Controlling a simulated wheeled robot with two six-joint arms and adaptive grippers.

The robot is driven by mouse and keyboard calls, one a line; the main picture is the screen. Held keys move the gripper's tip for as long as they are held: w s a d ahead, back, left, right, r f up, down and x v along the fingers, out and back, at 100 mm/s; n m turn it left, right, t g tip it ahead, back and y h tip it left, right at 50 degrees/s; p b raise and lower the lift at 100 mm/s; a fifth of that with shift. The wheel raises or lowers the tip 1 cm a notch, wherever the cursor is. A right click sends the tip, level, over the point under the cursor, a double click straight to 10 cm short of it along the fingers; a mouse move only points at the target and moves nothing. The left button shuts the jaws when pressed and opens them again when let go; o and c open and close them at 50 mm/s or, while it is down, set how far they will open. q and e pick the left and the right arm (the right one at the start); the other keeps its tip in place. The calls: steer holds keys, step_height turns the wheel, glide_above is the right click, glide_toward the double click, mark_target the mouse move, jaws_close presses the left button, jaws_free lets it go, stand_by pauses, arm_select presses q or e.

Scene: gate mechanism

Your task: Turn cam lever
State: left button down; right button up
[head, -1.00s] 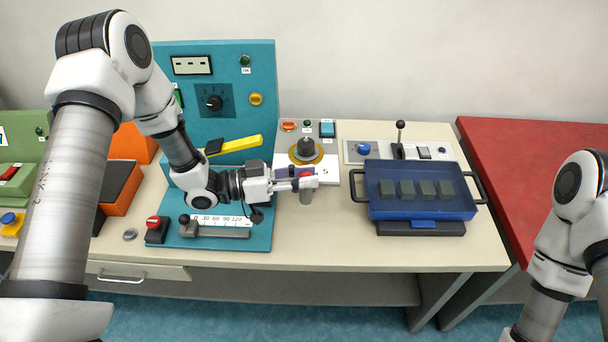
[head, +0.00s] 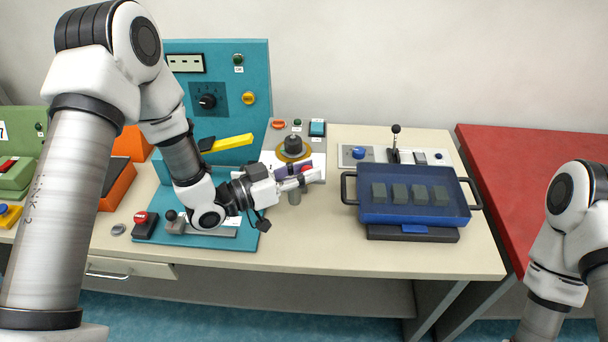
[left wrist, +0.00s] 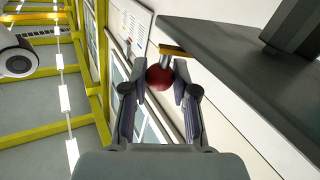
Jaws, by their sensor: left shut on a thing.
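My left gripper (head: 306,178) reaches right from the teal panel, above the table's middle. In the left wrist view its fingers (left wrist: 160,88) are shut on a red ball knob (left wrist: 160,77). A short metal stem and a yellow piece (left wrist: 173,51) show just behind the knob. A yellow bar (head: 232,142) slants across the teal panel (head: 222,110), left of the gripper. My right gripper is out of view; only its arm shows at the right edge.
A blue tray (head: 471,207) with several grey blocks stands to the right. A dial knob with a yellow ring (head: 293,149) sits behind the gripper. A red-topped button (head: 143,221) is at the front left. The table's front right (head: 340,252) is clear.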

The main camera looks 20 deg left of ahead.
arm_select(q)
steer(key=shift+a+r, duration=0.1)
steer(key=c, duration=0.9)
jaws_free()
steer(key=shift+w+d, duration=0.15)
steer(key=shift+d, duration=0.05)
steer(key=shift+a, duration=0.1)
steer(key=v, duration=1.2)
